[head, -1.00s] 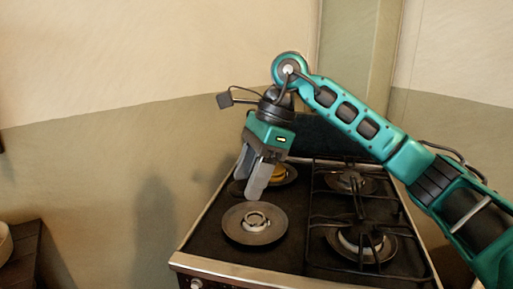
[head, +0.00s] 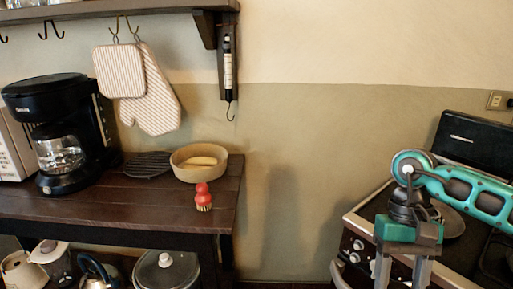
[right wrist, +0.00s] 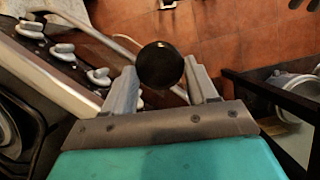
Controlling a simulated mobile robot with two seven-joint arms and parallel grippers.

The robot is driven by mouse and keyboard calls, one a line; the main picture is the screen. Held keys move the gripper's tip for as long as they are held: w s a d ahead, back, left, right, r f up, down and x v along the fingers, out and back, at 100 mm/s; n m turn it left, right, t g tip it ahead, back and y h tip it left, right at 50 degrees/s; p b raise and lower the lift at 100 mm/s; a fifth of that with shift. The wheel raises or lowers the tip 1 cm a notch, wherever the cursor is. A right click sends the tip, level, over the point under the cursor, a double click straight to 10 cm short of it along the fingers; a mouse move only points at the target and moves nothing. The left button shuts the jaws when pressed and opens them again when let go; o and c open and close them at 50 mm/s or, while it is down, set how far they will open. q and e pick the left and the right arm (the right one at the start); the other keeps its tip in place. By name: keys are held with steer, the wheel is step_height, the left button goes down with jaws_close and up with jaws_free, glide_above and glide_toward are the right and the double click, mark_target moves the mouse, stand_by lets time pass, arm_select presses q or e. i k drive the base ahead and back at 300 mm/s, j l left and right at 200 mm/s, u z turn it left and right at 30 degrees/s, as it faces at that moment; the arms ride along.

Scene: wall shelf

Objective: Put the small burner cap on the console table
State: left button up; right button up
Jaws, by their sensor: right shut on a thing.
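My right gripper (head: 403,275) is in front of the stove in the head view, pointing down, with its fingertips cut off by the lower edge. In the right wrist view it is shut on the small burner cap (right wrist: 160,64), a round black disc between the two fingers, held above the floor. The cap is out of sight in the head view. The console table (head: 120,196) is dark wood and stands at the left, apart from the gripper. My left gripper is not in view.
On the console table are a coffee maker (head: 60,135), a black trivet (head: 148,165), a bowl (head: 199,163) and a red brush (head: 203,196). The front left of its top looks clear. The stove (head: 365,222) is at right. Mitts (head: 150,95) hang above the table.

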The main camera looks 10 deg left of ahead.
mark_target(155, 186)
steer(key=u, duration=1.1)
steer(key=i+j+u, duration=0.1)
steer(key=i+j, duration=0.15)
steer(key=i, duration=0.15)
steer(key=i+j+u, duration=0.1)
steer(key=i, duration=0.3)
steer(key=j, duration=0.1)
